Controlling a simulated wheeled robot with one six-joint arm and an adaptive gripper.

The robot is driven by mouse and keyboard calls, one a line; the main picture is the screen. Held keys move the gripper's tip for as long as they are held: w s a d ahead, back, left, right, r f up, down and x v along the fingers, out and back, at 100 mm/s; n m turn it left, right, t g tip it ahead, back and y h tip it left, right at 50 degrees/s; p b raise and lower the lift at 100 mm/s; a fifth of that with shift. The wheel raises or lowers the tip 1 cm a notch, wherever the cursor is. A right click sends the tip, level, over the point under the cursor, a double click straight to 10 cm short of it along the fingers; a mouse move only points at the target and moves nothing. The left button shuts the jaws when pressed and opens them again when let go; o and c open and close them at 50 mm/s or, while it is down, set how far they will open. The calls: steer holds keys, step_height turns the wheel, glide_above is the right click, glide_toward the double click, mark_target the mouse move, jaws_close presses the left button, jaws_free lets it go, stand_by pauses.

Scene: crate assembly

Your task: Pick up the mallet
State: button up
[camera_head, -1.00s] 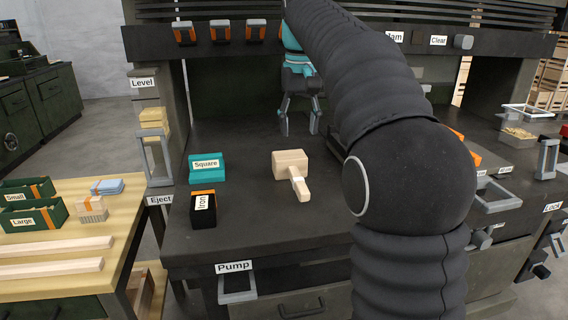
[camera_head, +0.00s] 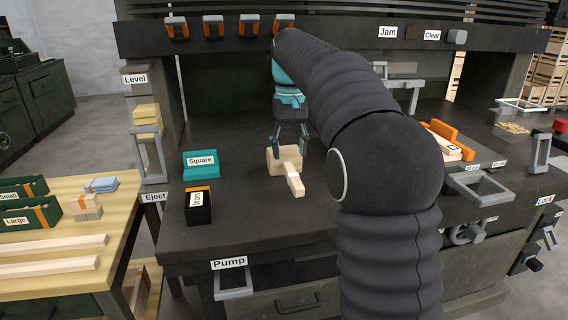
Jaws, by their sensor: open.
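The mallet (camera_head: 280,164) is pale wood and lies on the dark bench top, its handle (camera_head: 294,183) pointing toward the front of the bench. My gripper (camera_head: 290,150) is open, fingers pointing down, right at the far side of the mallet head. One finger shows left of the head's top and the other on the right. Whether the fingers touch the mallet or stand around it or behind it, I cannot tell.
A teal block labelled Square (camera_head: 201,165) and a dark block labelled Iron (camera_head: 199,206) stand left of the mallet. A tray with orange parts (camera_head: 447,147) is on the right. Bench space in front of the mallet is clear.

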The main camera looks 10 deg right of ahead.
mark_target(288, 164)
steer(key=shift+a+f+b, duration=0.15)
steer(key=shift+f+b, duration=0.25)
steer(key=shift+f, duration=2.3)
jaws_close()
